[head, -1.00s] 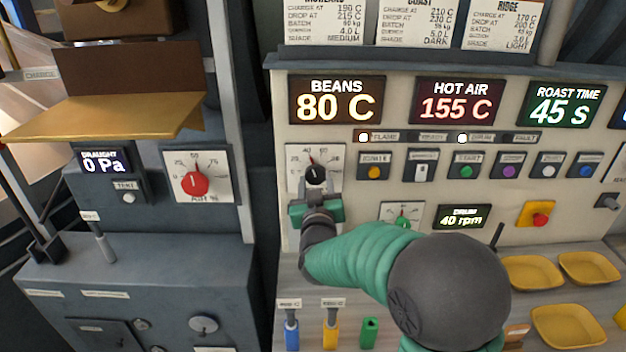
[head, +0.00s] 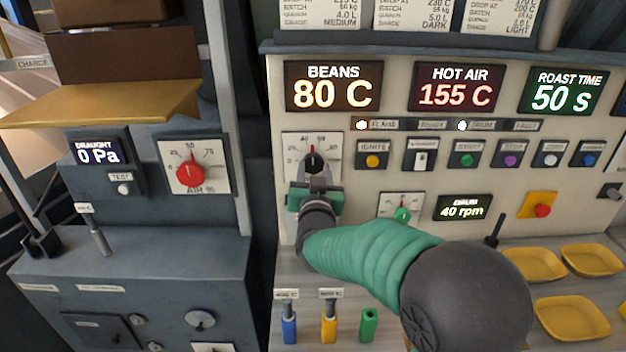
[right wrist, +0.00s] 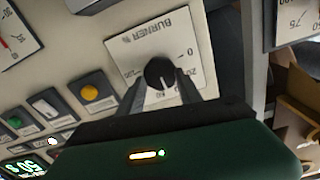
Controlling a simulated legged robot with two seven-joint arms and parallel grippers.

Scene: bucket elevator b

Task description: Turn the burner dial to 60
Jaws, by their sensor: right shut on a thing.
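The burner dial (head: 313,164) is a black round knob with a white pointer line on a white scale plate (head: 297,145), left on the roaster panel. Its pointer stands roughly upright in the head view, near the 40 to 60 marks; the exact value is not clear. My left gripper is out of view.
Displays above read BEANS 80 C (head: 333,87), HOT AIR 155 C (head: 456,88) and ROAST TIME 50 s (head: 565,91). The ignite button (head: 372,161) sits close right of the dial. Yellow trays (head: 573,320) lie on the counter.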

